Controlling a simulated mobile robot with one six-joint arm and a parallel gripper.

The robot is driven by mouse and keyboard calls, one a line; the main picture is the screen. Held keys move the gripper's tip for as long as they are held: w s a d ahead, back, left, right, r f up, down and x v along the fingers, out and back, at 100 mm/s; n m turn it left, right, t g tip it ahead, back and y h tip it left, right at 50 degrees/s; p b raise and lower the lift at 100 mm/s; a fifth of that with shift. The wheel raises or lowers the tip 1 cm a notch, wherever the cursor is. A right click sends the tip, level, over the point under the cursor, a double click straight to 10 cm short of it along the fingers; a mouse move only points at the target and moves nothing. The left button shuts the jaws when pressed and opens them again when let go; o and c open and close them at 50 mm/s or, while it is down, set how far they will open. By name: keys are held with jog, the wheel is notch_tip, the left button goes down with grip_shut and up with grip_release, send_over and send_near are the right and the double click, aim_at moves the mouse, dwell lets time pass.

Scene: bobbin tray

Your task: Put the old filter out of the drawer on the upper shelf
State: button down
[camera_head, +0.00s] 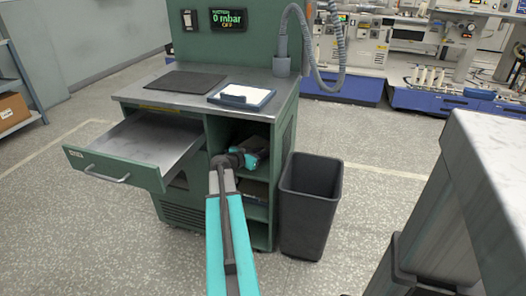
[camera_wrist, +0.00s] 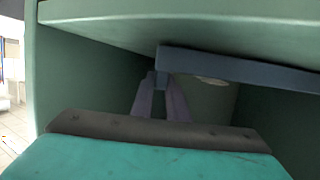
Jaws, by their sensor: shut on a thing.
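My gripper (camera_wrist: 161,103) is inside the cabinet's open shelf bay in the wrist view. Its two fingers are shut on the edge of a flat blue-grey framed piece, the old filter (camera_wrist: 245,69), which reaches to the right just under the bay's ceiling. In the head view my wrist is in the upper part of the bay, and the fingers and filter cannot be made out. The upper shelf (camera_head: 257,175) lies below my wrist. Whether the filter touches it cannot be told. The drawer (camera_head: 150,140) is pulled out, with its visible floor bare.
A blue-framed white filter (camera_head: 242,94) and a dark mat (camera_head: 184,85) lie on the worktop (camera_head: 150,89). A dark bin (camera_head: 310,205) stands right of the cabinet. The bay's walls and ceiling (camera_wrist: 200,22) are close around my gripper. A pale rounded shape shows behind the filter.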

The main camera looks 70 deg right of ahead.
jog(key=shift+f, duration=0.1)
jog(key=c, duration=1.7)
grip_release()
jog(key=shift+v, duration=6)
